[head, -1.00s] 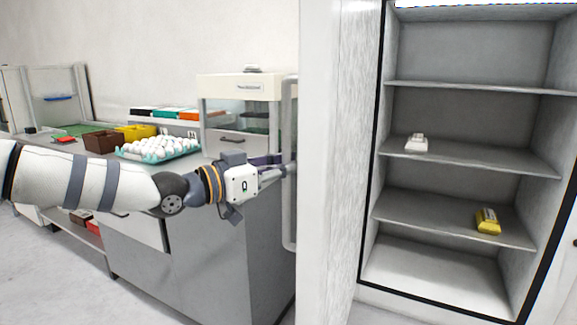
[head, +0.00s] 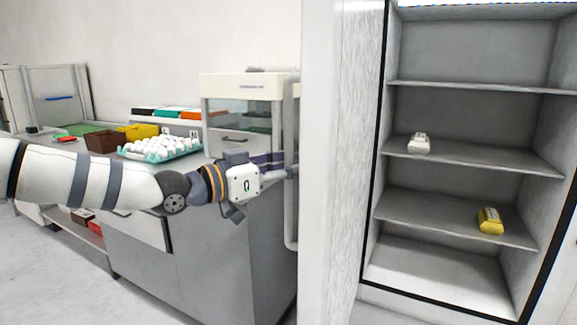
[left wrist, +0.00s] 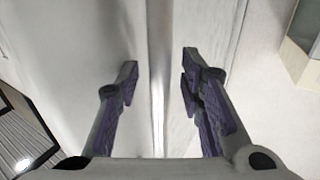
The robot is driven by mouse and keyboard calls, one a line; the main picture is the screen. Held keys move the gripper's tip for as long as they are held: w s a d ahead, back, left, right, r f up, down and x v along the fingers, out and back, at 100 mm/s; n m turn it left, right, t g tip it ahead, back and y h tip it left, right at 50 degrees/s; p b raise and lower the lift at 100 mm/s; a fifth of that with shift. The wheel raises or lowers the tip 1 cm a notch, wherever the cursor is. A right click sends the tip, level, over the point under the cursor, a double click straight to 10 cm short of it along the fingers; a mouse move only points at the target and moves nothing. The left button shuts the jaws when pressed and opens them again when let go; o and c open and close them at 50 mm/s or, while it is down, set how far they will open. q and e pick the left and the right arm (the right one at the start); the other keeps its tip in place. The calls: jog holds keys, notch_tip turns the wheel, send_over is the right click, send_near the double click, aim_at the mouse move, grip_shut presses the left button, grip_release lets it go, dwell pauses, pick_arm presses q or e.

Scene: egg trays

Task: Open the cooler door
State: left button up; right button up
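The white cooler door (head: 333,200) stands swung open to the left of the cooler (head: 480,60), whose shelved interior is exposed. A long vertical grey handle (head: 290,222) runs along the door's left side. My left gripper (head: 283,170) is at the middle of this handle and partly overlaps it. In the left wrist view, the two purple-padded fingers (left wrist: 160,78) are apart, with the pale vertical handle bar (left wrist: 160,110) between them. A gap shows on each side of the bar. My right gripper is not in view.
A white carton (head: 419,143) and a yellow carton (head: 490,221) lie on cooler shelves. Left of the door, a grey counter holds a tray of white eggs (head: 160,155), brown and yellow containers, and a glass-fronted cabinet (head: 243,88). Floor shows at lower left.

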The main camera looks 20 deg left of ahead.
pick_arm(q)
jog(key=shift+s+a, duration=0.1)
jog(key=v, duration=1.1)
jog(key=shift+s+a, duration=0.25)
jog(key=shift+s, duration=0.05)
jog(key=shift+f, duration=0.1)
